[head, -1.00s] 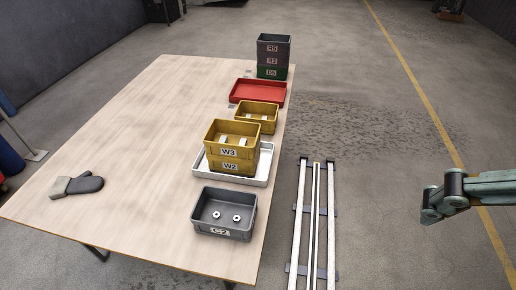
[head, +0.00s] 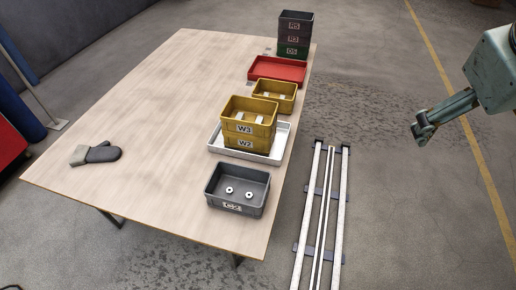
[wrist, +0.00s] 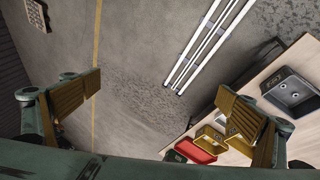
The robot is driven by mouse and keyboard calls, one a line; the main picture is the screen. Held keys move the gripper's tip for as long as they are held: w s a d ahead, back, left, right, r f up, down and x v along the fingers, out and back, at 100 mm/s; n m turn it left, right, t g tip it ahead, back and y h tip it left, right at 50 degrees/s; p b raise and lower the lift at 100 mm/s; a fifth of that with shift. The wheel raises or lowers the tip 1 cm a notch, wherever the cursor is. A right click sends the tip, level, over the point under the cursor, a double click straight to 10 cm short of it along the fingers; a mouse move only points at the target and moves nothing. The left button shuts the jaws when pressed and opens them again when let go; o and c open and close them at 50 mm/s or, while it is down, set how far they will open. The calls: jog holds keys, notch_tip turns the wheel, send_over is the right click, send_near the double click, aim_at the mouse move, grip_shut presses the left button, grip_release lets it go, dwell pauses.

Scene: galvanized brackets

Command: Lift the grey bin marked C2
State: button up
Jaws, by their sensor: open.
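The grey bin marked C2 (head: 237,196) stands upright on the near right part of the table, close to its right edge. It is open on top and holds two small pale ring-shaped parts. In the head view my gripper (head: 422,130) is off to the right of the table, well apart from the bin.
Behind the bin, a white tray (head: 217,149) holds yellow bin W3 (head: 245,128) stacked on W2 (head: 245,143). Beyond are another yellow bin (head: 274,104), a red tray (head: 277,68) and a stack of bins (head: 294,38). Gloves (head: 96,154) lie left. Floor rails (head: 322,215) run beside the table.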

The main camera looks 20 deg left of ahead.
jog(key=w+a+f+n+y, duration=0.1)
jog(key=w+a+f+n, duration=0.5)
jog(key=w+a, duration=0.45)
jog(key=w+a+f+n+y, duration=0.2)
jog(key=w+a+f+n, duration=0.1)
jog(key=a+f, duration=0.85)
jog(key=s+a+f+n+g+y+p, duration=0.1)
jog(key=s+a+f+n+g, duration=0.1)
jog(key=s+a+f, duration=0.6)
jog(key=s+a+f+n+g+y+p, duration=0.1)
jog(key=s+a+f+n+g+y, duration=0.1)
jog(key=s+a+f, duration=0.5)
jog(key=a+f+n+g, duration=0.1)
jog(key=a+f+g, duration=0.1)
jog(key=a+f, duration=0.4)
jog(key=shift+s+a+f+y, duration=0.3)
jog(key=shift+s+a, duration=0.1)
jog(key=shift+a, duration=0.9)
jog(key=shift+f, duration=0.1)
jog(key=b, duration=0.3)
send_over(244, 196)
jog(key=shift+a+f, duration=0.1)
jog(key=shift+f, duration=3.75)
jog(key=shift+f, duration=0.1)
